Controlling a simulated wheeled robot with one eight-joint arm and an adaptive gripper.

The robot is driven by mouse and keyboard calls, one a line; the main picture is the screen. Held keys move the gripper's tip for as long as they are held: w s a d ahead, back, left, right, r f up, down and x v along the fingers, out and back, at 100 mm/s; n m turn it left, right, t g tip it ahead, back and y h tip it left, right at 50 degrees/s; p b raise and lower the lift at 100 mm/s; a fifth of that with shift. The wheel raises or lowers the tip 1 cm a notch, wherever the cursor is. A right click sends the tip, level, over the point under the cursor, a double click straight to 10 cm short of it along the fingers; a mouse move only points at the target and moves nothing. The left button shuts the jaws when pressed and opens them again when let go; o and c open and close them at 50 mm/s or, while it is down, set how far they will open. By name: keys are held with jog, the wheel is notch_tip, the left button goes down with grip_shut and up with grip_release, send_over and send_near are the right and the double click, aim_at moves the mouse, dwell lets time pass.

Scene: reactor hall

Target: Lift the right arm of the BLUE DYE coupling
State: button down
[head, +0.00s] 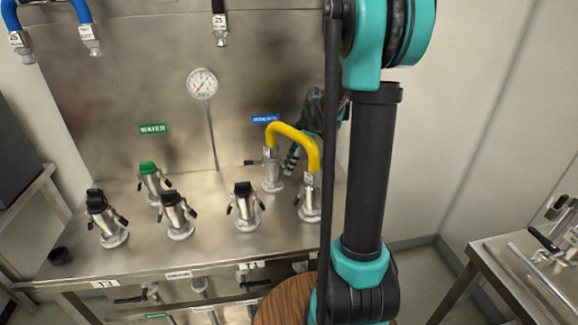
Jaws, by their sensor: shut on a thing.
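A blue label (265,119) is on the steel back panel; its lettering is too small to read surely. Below it stands a silver coupling (272,173) with one end of a yellow hose (300,138) plugged in its top. Its left arm (252,162) sticks out sideways. My gripper (292,160) is at the right side of this coupling, shut on its right arm, which is mostly hidden by the fingers. The yellow hose and my arm hide part of the gripper. I cannot tell the tilt of the right arm.
The hose's other end sits in a nearer coupling (310,200), close to my arm. A green-capped coupling (152,180) and several black-capped ones stand to the left on the steel bench (150,255). A gauge (202,84) is on the panel. A wooden round top (283,302) is in front.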

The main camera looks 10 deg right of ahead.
jog(key=shift+r+h, duration=0.25)
jog(key=shift+h, duration=0.55)
jog(key=shift+d+r+h, duration=0.2)
jog(key=shift+d+h, duration=0.05)
jog(key=shift+h, duration=0.45)
jog(key=c, duration=1.4)
grip_release()
jog(key=shift+c, duration=0.2)
notch_tip(320, 180, up, 12)
jog(key=d, duration=0.1)
jog(key=shift+d, duration=0.2)
jog(key=shift+d, duration=0.1)
